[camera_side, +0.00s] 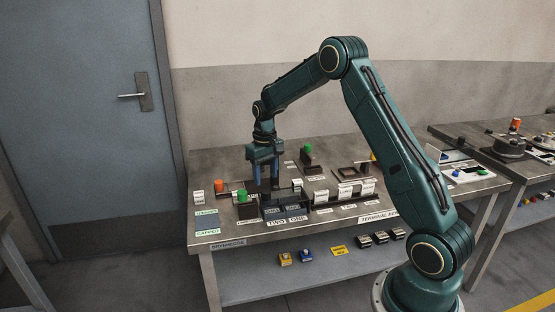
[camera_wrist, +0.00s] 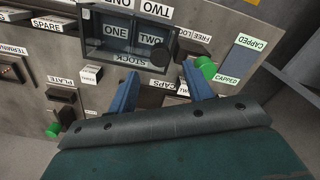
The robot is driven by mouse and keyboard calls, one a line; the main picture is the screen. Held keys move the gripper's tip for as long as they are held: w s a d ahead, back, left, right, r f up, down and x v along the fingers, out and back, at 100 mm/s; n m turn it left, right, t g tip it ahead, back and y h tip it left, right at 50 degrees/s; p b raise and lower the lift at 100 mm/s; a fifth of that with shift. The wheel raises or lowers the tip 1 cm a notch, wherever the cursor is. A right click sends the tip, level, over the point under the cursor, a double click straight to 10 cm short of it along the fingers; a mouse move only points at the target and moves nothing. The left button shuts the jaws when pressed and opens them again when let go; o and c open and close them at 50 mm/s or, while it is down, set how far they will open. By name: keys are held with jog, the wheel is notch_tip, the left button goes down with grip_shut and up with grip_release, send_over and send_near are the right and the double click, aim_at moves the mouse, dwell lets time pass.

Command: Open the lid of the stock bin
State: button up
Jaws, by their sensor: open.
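The stock bin (camera_wrist: 91,58) is a dark box labelled STOCK at the top middle of the wrist view, with labels ONE and TWO showing inside its outline. A dark round knob (camera_wrist: 160,58) sits at its near edge, by the STOCK label. In the side view my gripper (camera_side: 265,182) points down just behind the bin.
A green-topped part (camera_side: 243,196) and an orange-topped part (camera_side: 220,186) stand left of the bin. A labelled rack (camera_side: 345,195) stands to its right. Another green-capped part (camera_side: 307,153) is farther back. The left rear of the table (camera_side: 215,162) is clear.

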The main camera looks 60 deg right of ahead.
notch_tip(320, 180, up, 8)
jog(key=r, duration=0.1)
jog(key=s+a+r+n+t, duration=0.2)
jog(key=s+a+r+t, duration=0.1)
jog(key=s+a+r, duration=0.9)
jog(key=shift+s+a+r+h, duration=0.2)
jog(key=shift+s+a+h, duration=0.1)
jog(key=shift+s+a, duration=1.55)
jog(key=shift+s+d, duration=0.1)
jog(key=shift+d, duration=0.15)
jog(key=w+d+f+m+g, duration=0.3)
jog(key=w+d+f+m, duration=0.2)
jog(key=w+d+f, duration=0.9)
jog(key=shift+w+d+m, duration=0.3)
jog(key=shift+w+d, duration=0.35)
jog(key=shift+w, duration=0.3)
